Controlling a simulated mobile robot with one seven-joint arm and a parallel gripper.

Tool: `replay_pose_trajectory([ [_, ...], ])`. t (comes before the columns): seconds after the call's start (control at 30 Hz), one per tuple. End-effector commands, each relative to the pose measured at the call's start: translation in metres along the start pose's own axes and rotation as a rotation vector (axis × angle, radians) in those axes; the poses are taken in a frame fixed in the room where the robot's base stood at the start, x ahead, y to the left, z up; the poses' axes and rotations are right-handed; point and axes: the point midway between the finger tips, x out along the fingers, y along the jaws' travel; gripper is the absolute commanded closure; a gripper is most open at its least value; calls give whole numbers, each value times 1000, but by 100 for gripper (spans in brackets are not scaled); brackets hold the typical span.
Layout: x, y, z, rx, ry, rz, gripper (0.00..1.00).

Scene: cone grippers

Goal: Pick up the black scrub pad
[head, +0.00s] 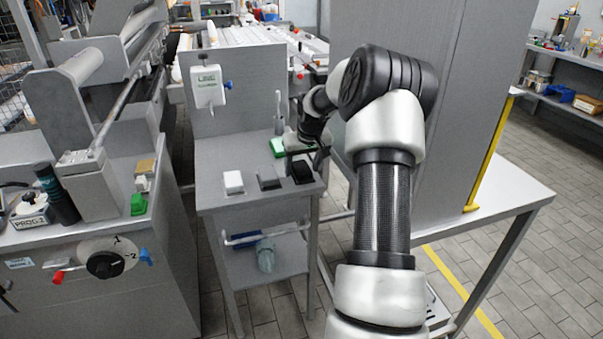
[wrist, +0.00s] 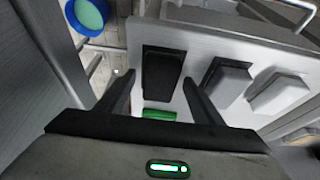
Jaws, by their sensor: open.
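The black scrub pad (head: 302,172) lies at the right front edge of the small grey table, at the right end of a row of three blocks. In the wrist view the pad (wrist: 162,72) appears between my two fingertips. My gripper (head: 306,157) is open and empty, close over the pad, pointing down. In the wrist view the fingers of my gripper (wrist: 158,78) stand apart, one on each side of the pad. I cannot tell the exact height gap between fingertips and pad.
A dark grey block (head: 268,177) and a white block (head: 233,182) lie left of the pad. A green pad (head: 277,147) lies behind. A grey back panel (head: 240,100) rises at the table's rear. A tall grey cabinet (head: 455,110) stands close on the right.

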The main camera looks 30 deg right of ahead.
Motion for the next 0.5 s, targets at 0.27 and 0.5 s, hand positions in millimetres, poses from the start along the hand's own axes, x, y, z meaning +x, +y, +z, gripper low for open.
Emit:
replay_pose_trajectory([
  [0.27,-1,0,0,0,0,0,73],
  [0.5,-1,0,0,0,0,0,83],
])
